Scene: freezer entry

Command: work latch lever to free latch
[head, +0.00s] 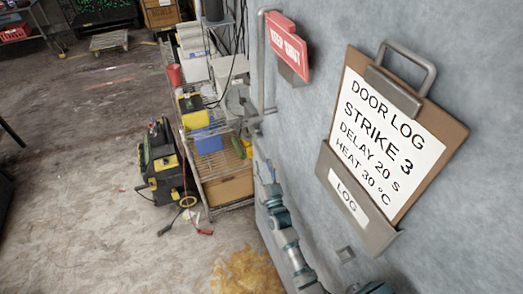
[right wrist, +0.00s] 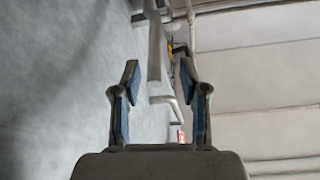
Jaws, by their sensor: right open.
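A grey vertical bar handle (head: 261,65) stands at the edge of the pale grey door (head: 315,120), with a bracket at its lower end. I cannot tell for sure which part is the latch lever. My right gripper (head: 266,172) is small in the head view, below the handle and close to the door edge. In the right wrist view my right gripper (right wrist: 160,74) is open, with fingers spread. A grey metal bar (right wrist: 154,42) shows ahead, between the fingertips in the picture; contact cannot be told. My left gripper is not in view.
A red "KEEP SHUT" sign (head: 285,45) and a door log clipboard (head: 395,135) are on the door. A cluttered wire shelf (head: 226,191) stands left of the door edge. A black and yellow machine (head: 160,165) stands beside it. The floor left is mostly clear.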

